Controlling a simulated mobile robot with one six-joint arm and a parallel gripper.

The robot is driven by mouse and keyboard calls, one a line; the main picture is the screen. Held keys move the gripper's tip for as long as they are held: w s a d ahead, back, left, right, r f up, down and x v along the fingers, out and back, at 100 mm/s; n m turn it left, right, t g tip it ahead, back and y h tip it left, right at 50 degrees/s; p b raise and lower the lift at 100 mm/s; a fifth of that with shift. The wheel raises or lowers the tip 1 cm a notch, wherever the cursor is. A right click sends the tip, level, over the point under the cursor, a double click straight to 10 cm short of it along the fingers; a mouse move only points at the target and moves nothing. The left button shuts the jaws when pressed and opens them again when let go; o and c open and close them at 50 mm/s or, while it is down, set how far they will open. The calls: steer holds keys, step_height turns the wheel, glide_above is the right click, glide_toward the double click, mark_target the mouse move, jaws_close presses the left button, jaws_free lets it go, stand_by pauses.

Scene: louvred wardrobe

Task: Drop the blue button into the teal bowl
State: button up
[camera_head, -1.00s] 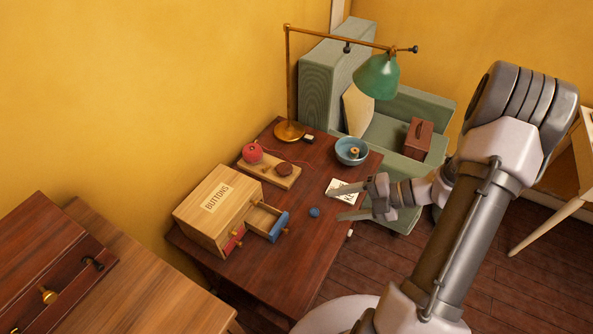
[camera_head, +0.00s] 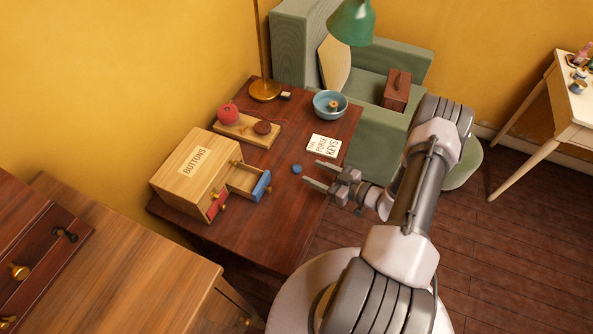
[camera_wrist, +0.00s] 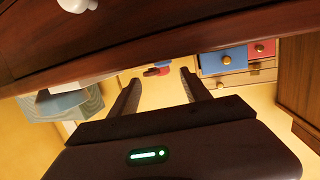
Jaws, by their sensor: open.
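The blue button (camera_head: 296,169) lies on the dark wooden table, in front of an open drawer. The teal bowl (camera_head: 319,106) stands farther back near the table's right edge, with a small spool-like thing inside. My gripper (camera_head: 310,172) is open and empty, its fingers pointing left toward the button from the table's right side. The button is just beyond the fingertips, not between them. In the wrist view the open fingers (camera_wrist: 160,77) show with a small blue and red patch between them in the distance; I cannot tell if it is the button.
A wooden button box (camera_head: 193,172) has an open blue-fronted drawer (camera_head: 248,181). A card (camera_head: 323,146) lies between button and bowl. A green armchair (camera_head: 385,128) adjoins the table.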

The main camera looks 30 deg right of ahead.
mark_target(300, 169)
steer(key=x, duration=0.1)
steer(key=b+x, duration=0.1)
steer(key=x, duration=0.1)
steer(key=b+x, duration=0.1)
steer(key=shift+w+a+f, duration=0.1)
steer(key=shift+a+f, duration=0.35)
steer(key=shift+a, duration=0.05)
steer(key=shift+w, duration=0.15)
steer(key=shift+r, duration=0.1)
jaws_close()
step_height(300, 169, up, 4)
steer(key=p, duration=0.2)
steer(key=shift+p, duration=0.4)
steer(key=s+a+f+p+v, duration=0.1)
steer(key=f+p+v, duration=0.2)
steer(key=v, duration=1.2)
steer(key=shift+s+r, duration=0.5)
